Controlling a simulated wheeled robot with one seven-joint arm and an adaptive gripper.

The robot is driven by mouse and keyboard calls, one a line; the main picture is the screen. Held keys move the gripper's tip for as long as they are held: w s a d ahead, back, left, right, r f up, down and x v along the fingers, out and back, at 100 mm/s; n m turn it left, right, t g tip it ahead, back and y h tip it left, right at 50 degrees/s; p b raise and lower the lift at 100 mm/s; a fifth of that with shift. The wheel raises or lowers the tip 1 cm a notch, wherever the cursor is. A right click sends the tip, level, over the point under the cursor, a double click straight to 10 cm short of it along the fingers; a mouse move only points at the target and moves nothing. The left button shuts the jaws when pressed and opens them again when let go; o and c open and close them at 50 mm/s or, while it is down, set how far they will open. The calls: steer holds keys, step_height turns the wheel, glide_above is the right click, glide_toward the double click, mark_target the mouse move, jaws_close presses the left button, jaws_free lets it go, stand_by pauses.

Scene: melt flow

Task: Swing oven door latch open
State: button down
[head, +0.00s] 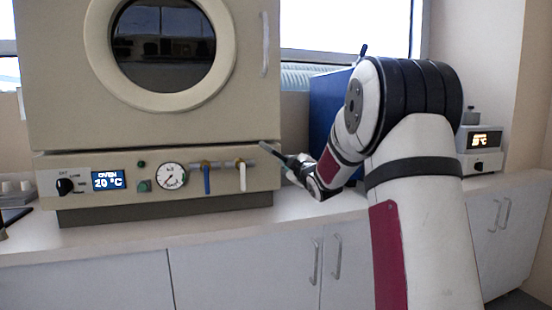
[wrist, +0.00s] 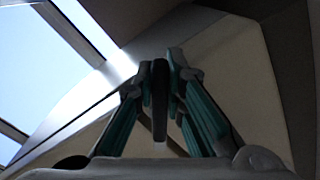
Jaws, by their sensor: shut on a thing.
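The beige oven (head: 150,110) stands on the counter with its door shut and a round dark window in it. A pale vertical handle (head: 265,45) is on the door's right side. My gripper (head: 283,158) is at the oven's lower right corner, beside the right end of the control panel. In the wrist view my gripper (wrist: 160,68) has its fingers closed around a dark bar with a pale end (wrist: 160,105). This bar appears to be the door latch; its mounting is hidden.
The control panel has a gauge (head: 171,176), a blue lever (head: 206,179) and a white lever (head: 242,176) left of my gripper. A blue box (head: 325,105) stands behind my arm. A small device with a display (head: 484,142) is at the right. The counter's front (head: 300,208) is clear.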

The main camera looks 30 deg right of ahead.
steer(key=shift+r, duration=0.1)
steer(key=n+b, duration=0.1)
steer(key=r+n+b, duration=0.1)
steer(key=n+b, duration=0.1)
steer(key=shift+d+r, duration=0.1)
steer(key=shift+d, duration=0.2)
steer(key=shift+s+r+n, duration=0.1)
steer(key=shift+r+n, duration=0.05)
steer(key=shift+n, duration=0.15)
steer(key=shift+d+r+n+b, duration=0.1)
steer(key=shift+r+n+b, duration=0.25)
steer(key=shift+n+b, duration=0.3)
steer(key=shift+d+r+n+b, duration=0.1)
steer(key=shift+r+n+b, duration=0.25)
steer(key=shift+n, duration=0.5)
steer(key=c, duration=1.6)
jaws_free()
steer(key=shift+o, duration=0.2)
steer(key=shift+s, duration=0.1)
steer(key=b+v, duration=0.2)
steer(key=v, duration=0.6)
